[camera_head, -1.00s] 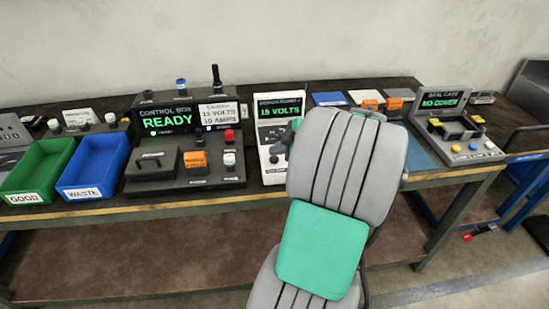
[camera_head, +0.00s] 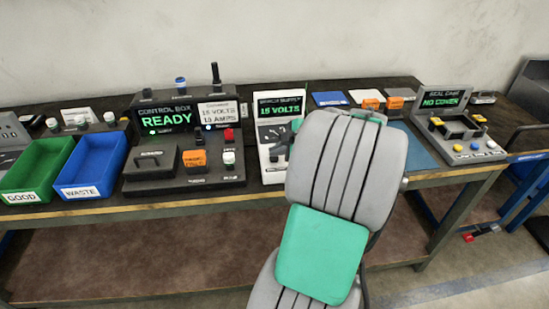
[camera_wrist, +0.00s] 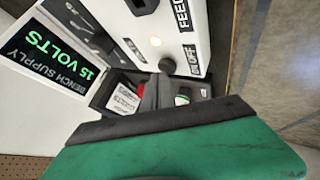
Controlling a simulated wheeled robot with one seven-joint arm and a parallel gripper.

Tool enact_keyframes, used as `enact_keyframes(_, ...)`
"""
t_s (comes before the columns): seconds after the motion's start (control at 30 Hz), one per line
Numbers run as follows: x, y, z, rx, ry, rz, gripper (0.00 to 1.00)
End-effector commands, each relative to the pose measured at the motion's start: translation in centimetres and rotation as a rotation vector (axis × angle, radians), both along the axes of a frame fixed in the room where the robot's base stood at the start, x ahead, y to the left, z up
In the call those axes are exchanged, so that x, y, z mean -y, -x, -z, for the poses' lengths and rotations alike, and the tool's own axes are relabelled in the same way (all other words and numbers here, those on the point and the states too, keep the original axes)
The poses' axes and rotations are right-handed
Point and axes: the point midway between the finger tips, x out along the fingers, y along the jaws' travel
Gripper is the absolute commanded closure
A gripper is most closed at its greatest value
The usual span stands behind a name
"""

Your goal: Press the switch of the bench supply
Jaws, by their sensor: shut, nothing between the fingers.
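The bench supply (camera_head: 272,183) is a white upright box on the table, with a green "15 VOLTS" display. In the wrist view its front panel (camera_wrist: 208,40) shows tilted, with a small pale lit lamp (camera_wrist: 156,41), a black knob-like part (camera_wrist: 142,5) and an "ON OFF" label. The switch itself is not clearly visible; the fingers may cover it. My gripper (camera_wrist: 166,68) is shut and empty, its dark fingertips over the panel beside the label. I cannot tell whether they touch. In the head view my arm hides much of the supply's right side.
Left of the supply stands the control box (camera_head: 165,115), reading "READY". A green GOOD bin (camera_head: 30,190) and blue WASTE bin (camera_head: 82,192) are further left. A seal gauge station (camera_head: 445,98) reading "NO COVER" is on the right.

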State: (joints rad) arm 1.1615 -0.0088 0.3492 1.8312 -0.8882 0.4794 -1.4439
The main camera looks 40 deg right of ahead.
Motion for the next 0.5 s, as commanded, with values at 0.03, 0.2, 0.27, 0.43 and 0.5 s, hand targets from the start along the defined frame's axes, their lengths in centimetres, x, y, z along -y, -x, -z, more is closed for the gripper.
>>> enact_keyframes(0.03,-0.01,0.00,-0.01,0.000,0.000,0.000,1.00)
enact_keyframes(0.2,-0.01,0.00,0.13,0.000,0.000,0.000,1.00)
enact_keyframes(0.27,-0.01,-0.01,0.19,0.000,0.000,0.000,1.00)
enact_keyframes(0.43,-0.01,0.00,0.36,0.000,0.000,0.000,1.00)
enact_keyframes(0.5,-0.01,0.00,0.43,0.000,0.000,0.000,1.00)
